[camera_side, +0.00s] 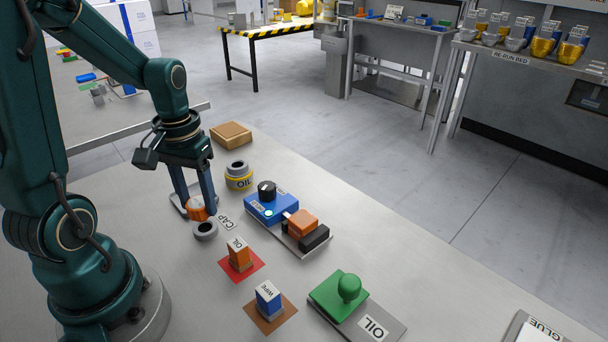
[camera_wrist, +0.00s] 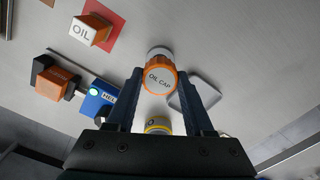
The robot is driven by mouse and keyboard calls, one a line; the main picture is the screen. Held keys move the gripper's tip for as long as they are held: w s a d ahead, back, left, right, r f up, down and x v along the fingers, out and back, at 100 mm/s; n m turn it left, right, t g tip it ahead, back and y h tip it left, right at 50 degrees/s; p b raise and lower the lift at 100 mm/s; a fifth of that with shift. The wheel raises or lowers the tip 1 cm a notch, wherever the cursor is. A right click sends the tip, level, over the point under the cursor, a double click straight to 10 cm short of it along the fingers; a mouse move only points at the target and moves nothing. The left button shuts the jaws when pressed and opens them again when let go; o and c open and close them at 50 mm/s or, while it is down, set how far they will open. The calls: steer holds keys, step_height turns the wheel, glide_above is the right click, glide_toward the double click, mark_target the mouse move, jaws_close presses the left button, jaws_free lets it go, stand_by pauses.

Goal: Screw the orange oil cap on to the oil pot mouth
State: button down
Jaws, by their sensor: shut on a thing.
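The orange oil cap (camera_side: 197,210) is between the fingers of my gripper (camera_side: 198,213), which is shut on it. In the wrist view the cap's top (camera_wrist: 158,79) faces the camera, with "OIL CAP" lettering, and the fingertips of my gripper (camera_wrist: 158,75) press on its sides. The cap is at or just above a thin grey plate (camera_wrist: 203,92); I cannot tell whether it touches. The oil pot (camera_side: 239,180), grey with a yellow "OIL" band and an open dark mouth, stands behind and right of the cap. In the wrist view only part of the pot (camera_wrist: 157,122) shows between the fingers.
A grey ring (camera_side: 205,231) lies close in front of the cap. A brown box (camera_side: 231,135) is behind the pot.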

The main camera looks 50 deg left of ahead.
mark_target(200, 199)
steer(key=r, duration=0.5)
steer(key=shift+w+a, duration=0.2)
steer(key=shift+w, duration=0.1)
steer(key=w+a+r, duration=0.3)
steer(key=w+a, duration=0.5)
steer(key=w, duration=0.5)
steer(key=shift+a+r, duration=0.15)
steer(key=shift+a, duration=0.15)
steer(key=shift+f, duration=2.9)
steer(key=shift+f, duration=1.25)
steer(key=shift+c, duration=1)
jaws_free()
